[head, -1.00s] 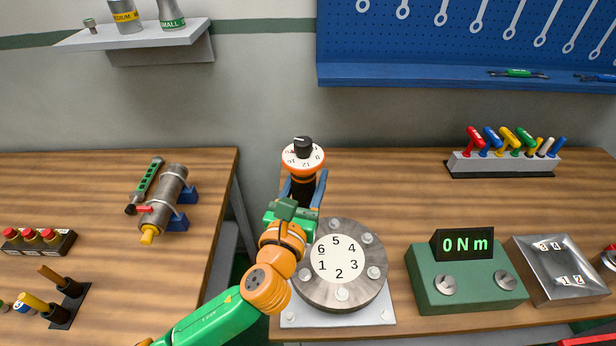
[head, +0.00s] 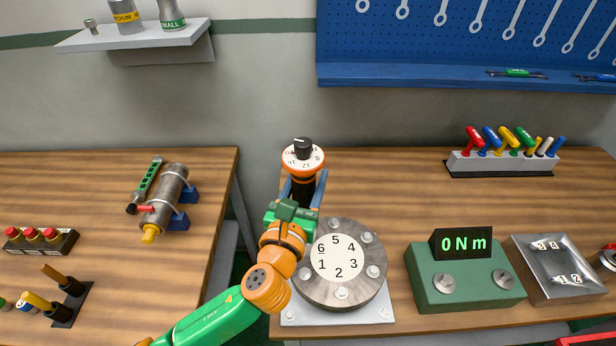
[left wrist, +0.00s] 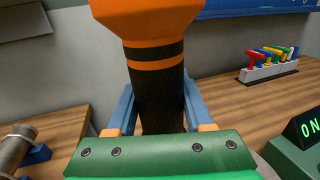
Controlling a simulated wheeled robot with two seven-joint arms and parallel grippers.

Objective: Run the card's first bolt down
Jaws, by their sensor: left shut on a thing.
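My left gripper (head: 303,190) is shut on an upright tool (head: 302,157) with a black handle, an orange and white dial head and a black knob on top. The left wrist view shows the blue fingers on both sides of the black handle (left wrist: 157,90). A round metal flange (head: 318,287) with a white face numbered 1 to 6 and bolts around its rim stands just in front of the gripper. My left forearm and wrist cover its left edge, so a bolt there may be hidden. The tool is behind the flange, apart from its visible bolts.
A green meter (head: 462,285) reading 0 Nm and a metal tray (head: 568,290) with small numbered pieces stand right of the flange. A rack of coloured T-handles (head: 500,162) stands at the back. The left bench holds a clamped pipe (head: 165,197); a gap separates the benches.

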